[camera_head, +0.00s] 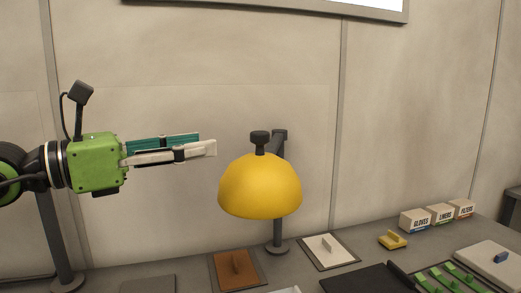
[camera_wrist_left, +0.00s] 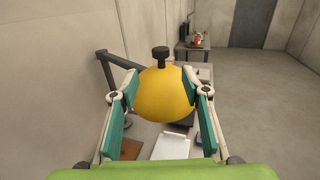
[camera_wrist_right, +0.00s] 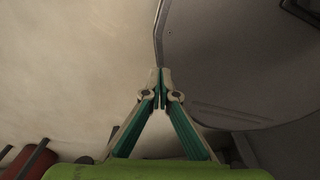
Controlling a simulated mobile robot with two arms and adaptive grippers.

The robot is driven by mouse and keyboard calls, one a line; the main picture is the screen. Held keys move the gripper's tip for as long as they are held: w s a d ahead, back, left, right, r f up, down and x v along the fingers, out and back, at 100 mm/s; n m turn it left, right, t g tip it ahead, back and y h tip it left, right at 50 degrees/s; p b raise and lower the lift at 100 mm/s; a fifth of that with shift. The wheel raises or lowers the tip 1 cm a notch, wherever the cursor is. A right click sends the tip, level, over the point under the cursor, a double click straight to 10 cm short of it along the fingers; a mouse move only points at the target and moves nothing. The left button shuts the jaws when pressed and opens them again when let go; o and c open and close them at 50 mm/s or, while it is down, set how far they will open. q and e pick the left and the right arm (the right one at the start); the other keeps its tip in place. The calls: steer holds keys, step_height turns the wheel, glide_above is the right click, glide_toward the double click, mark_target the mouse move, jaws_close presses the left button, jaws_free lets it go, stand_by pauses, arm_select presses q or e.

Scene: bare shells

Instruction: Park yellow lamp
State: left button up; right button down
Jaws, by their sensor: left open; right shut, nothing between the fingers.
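The yellow lamp (camera_head: 260,187) is a dome-shaped shade with a dark knob (camera_head: 260,139) on top. It hangs from a dark arm on a post above the bench in the head view. My left gripper (camera_head: 215,148) is open and points at the lamp from the left, at about knob height. In the left wrist view the lamp (camera_wrist_left: 165,95) shows between the two open fingers, beyond the tips or level with them; I cannot tell whether they touch. My right gripper (camera_wrist_right: 160,72) is shut and empty in the right wrist view, out of the head view.
The bench holds a brown board (camera_head: 236,269), a white board (camera_head: 331,251), a yellow block (camera_head: 393,239) and a dark tray with green pieces (camera_head: 447,278). Small labelled boxes (camera_head: 414,221) stand at the back right. A wall (camera_head: 190,60) rises behind the bench.

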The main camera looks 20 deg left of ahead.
mark_target(252, 135)
arm_select(q)
steer(key=p+x, duration=0.5)
steer(key=x, duration=0.1)
steer(key=p+x, duration=0.5)
steer(key=x, duration=0.1)
steer(key=shift+w+d+r, duration=0.15)
steer(key=shift+d+r, duration=0.05)
steer(key=shift+d, duration=0.1)
steer(key=shift+w+d+f, duration=0.2)
steer(key=shift+w+d, duration=0.15)
steer(key=shift+w, duration=0.1)
jaws_close()
